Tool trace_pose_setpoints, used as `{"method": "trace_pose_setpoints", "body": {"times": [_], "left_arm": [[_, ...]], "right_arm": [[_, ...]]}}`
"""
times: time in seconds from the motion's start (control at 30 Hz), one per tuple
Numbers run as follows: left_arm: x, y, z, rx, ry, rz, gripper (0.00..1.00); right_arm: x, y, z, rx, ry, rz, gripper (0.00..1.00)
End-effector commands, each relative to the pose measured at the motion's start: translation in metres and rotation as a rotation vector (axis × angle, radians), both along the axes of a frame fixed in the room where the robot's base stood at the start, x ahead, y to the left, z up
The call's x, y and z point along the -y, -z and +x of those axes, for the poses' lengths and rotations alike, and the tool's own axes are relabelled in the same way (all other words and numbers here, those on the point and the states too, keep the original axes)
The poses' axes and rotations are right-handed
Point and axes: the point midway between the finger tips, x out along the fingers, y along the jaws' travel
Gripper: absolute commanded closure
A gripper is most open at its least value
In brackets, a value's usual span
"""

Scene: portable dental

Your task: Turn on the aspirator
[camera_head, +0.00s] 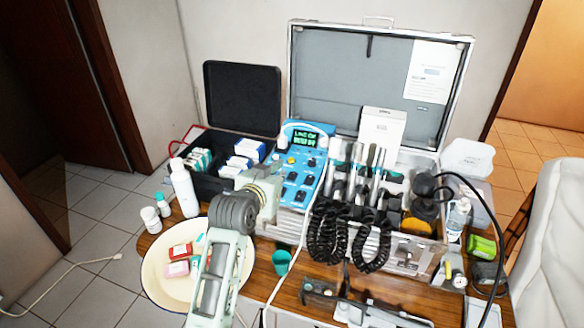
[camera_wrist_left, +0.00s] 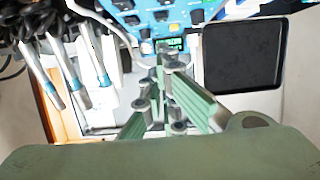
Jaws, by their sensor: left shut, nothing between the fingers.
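The blue control panel (camera_head: 303,164) stands upright between the black case and the metal case. It has a lit green display (camera_head: 304,138), several dark switches and a white frame at its top. My left gripper (camera_head: 272,184) is shut and empty, in front of the panel's left edge in the head view. I cannot tell whether it touches the panel. In the left wrist view its closed green-grey fingers (camera_wrist_left: 163,62) point toward the panel (camera_wrist_left: 150,16), with the display (camera_wrist_left: 168,44) close to the tips. The switch labels are too small to read. My right gripper is not in view.
An open metal case (camera_head: 452,88) holds handpieces with coiled black hoses (camera_head: 328,235) right of the panel. An open black case (camera_head: 242,98) stands left. A white bottle (camera_head: 184,188) and a cream basin (camera_head: 158,287) are near my left arm. A teal cup (camera_head: 282,262) stands in front.

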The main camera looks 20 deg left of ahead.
Motion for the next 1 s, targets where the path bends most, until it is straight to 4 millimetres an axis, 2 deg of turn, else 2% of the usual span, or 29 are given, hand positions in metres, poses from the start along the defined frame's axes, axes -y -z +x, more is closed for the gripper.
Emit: {"method": "trace_pose_setpoints", "body": {"times": [0.03,0.17,0.57,0.77,1.0], "left_arm": [[0.0,-0.008,0.007,0.021,-0.002,-0.004,1.0],[-0.001,-0.018,0.015,0.047,-0.006,-0.009,1.0],[-0.001,-0.017,0.019,0.046,-0.006,-0.009,1.0],[0.0,-0.011,0.042,0.045,-0.005,-0.01,1.0],[0.002,0.003,0.082,0.044,-0.005,-0.01,1.0]], "right_arm": [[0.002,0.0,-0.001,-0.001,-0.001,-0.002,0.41],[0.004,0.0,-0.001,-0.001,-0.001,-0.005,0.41],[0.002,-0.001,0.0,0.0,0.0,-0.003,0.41],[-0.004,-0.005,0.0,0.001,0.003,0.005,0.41],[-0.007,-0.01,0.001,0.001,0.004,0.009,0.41]]}}
